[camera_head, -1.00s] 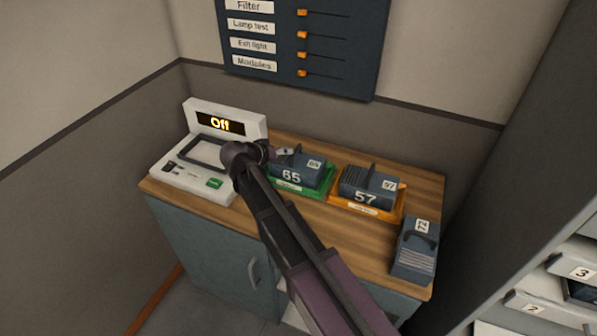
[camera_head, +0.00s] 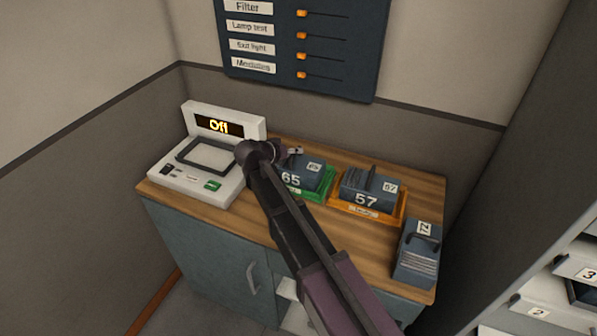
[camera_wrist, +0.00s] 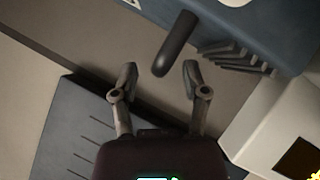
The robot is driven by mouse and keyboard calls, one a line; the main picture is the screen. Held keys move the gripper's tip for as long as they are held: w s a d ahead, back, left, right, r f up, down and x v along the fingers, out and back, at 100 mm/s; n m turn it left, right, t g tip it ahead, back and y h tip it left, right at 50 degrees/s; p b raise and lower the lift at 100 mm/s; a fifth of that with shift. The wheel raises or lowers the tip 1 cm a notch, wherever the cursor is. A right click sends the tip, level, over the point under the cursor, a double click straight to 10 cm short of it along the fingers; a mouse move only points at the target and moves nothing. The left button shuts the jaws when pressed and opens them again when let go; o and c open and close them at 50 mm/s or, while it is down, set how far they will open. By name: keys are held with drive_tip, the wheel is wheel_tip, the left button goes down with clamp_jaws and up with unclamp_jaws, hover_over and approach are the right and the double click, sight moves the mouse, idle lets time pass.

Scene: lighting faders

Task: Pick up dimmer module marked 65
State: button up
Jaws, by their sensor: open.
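The dimmer module marked 65 (camera_head: 308,173) is a blue-grey block in a green tray (camera_head: 316,196) on the wooden counter. My arm hides its left part in the head view. In the wrist view its blue body (camera_wrist: 285,35) with vent ridges fills the top right, and its dark rounded handle (camera_wrist: 175,45) reaches down toward the gap between my fingertips. My gripper (camera_wrist: 160,74) is open, with one finger on either side of the handle's line. I cannot tell whether the handle end is between the fingers. In the head view my gripper (camera_head: 288,152) is over the module.
Module 57 (camera_head: 366,190) sits in an orange tray (camera_head: 398,211) to the right. Module 72 (camera_head: 415,262) lies at the counter's right end. A white console (camera_head: 226,122) reading "Off" stands left. A fader panel (camera_head: 330,45) hangs behind; shelving (camera_head: 575,262) is at the right.

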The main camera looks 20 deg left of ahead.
drive_tip(key=shift+b+x, duration=0.3)
drive_tip(key=shift+x, duration=0.7)
drive_tip(key=shift+s, duration=0.1)
clamp_jaws()
